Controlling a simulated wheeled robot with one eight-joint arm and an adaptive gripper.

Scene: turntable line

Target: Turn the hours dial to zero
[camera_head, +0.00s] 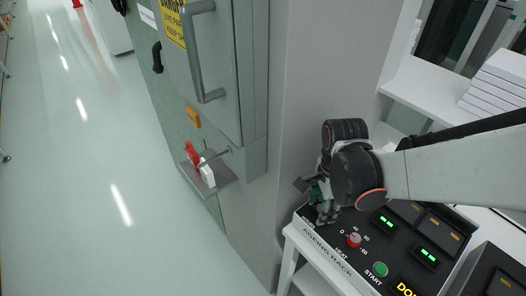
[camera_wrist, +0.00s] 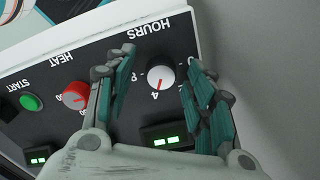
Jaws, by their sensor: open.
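The white hours dial (camera_wrist: 160,77) sits on the black panel under the word HOURS in the wrist view. Its red pointer mark appears to point down the picture, toward the printed 4. My gripper (camera_wrist: 162,62) is open, with one finger on either side of the dial; I cannot tell if either touches it. In the head view my gripper (camera_head: 323,208) is over the panel's left corner and hides the hours dial. The red heat dial (camera_head: 353,240) is beside it, and also shows left of the fingers in the wrist view (camera_wrist: 75,95).
The ageing rack panel (camera_head: 316,238) has a green START button (camera_head: 380,269) and several lit green displays. A grey cabinet (camera_head: 218,80) with a handle and a small shelf (camera_head: 222,180) stands to the left. White boxes (camera_head: 497,85) lie at the upper right.

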